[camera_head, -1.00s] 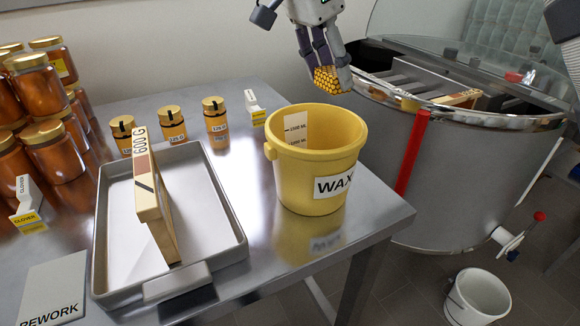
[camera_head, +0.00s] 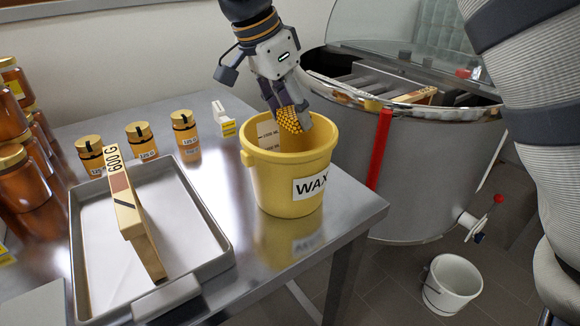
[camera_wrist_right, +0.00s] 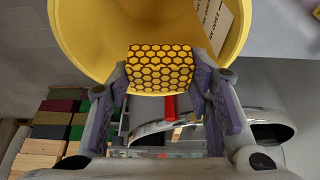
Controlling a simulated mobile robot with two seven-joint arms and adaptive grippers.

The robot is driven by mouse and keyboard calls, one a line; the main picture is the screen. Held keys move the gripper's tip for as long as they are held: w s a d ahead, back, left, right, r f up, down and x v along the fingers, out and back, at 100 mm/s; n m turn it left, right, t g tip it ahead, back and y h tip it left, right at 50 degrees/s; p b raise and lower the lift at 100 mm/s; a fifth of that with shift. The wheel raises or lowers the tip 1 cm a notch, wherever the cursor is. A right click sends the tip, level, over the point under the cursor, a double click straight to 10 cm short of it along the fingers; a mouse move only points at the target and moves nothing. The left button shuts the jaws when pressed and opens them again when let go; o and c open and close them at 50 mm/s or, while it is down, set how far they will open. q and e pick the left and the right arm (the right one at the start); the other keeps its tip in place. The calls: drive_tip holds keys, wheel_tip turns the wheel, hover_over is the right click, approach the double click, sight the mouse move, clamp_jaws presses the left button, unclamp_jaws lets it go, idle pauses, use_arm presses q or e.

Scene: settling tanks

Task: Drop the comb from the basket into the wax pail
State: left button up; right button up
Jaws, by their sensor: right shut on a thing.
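The comb (camera_head: 291,119) is a yellow-orange honeycomb piece. My right gripper (camera_head: 290,112) is shut on it, with its fingers pointing down over the mouth of the wax pail. The wax pail (camera_head: 262,190) is a yellow bucket labelled WAX at the table's right end. In the right wrist view the comb (camera_wrist_right: 160,69) sits between the two fingers of my gripper (camera_wrist_right: 160,85), with the yellow pail (camera_wrist_right: 90,45) behind it. The comb's lower end appears at or just inside the pail's rim; the exact depth is hard to tell. My left gripper is not in view.
A metal tray (camera_head: 222,250) with a framed piece marked 600 G (camera_head: 138,230) lies left of the pail. Several honey jars (camera_head: 22,180) stand at the left. A steel extractor drum (camera_head: 425,185) stands right of the table, with a white bucket (camera_head: 452,284) on the floor.

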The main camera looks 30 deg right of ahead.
drive_tip(key=o, duration=1.2)
drive_tip(key=shift+r, duration=0.1)
drive_tip(key=v, duration=1.1)
drive_tip(key=shift+a+r, duration=0.15)
drive_tip(key=shift+r, duration=0.25)
